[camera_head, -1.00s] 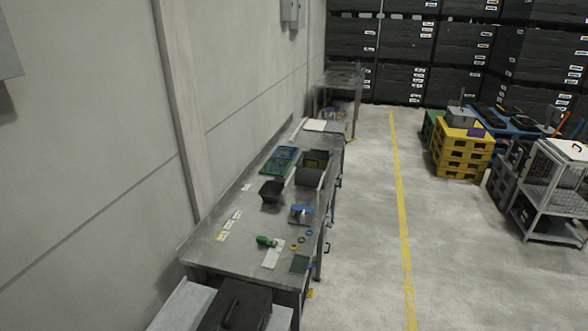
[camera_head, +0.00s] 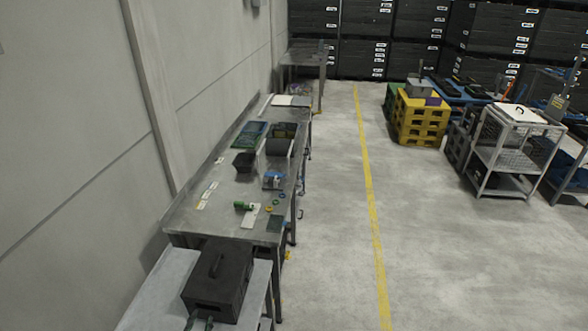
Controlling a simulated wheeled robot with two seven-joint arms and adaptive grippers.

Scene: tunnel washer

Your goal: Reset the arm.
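The tips of my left gripper (camera_head: 200,320) show at the bottom edge of the head view, just in front of a black box with a top handle (camera_head: 218,281). The two fingertips stand apart with nothing seen between them, so it looks open. The rest of the gripper and its arm are cut off below the frame. I cannot tell whether the tips touch the box. My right gripper is not in view.
The box sits on a light grey table (camera_head: 152,300). Beyond it a long metal workbench (camera_head: 185,222) runs along the wall, holding a black bin (camera_head: 244,162) and small parts. Yellow crates (camera_head: 421,121) and a white cage cart (camera_head: 508,150) stand right. The floor between is clear.

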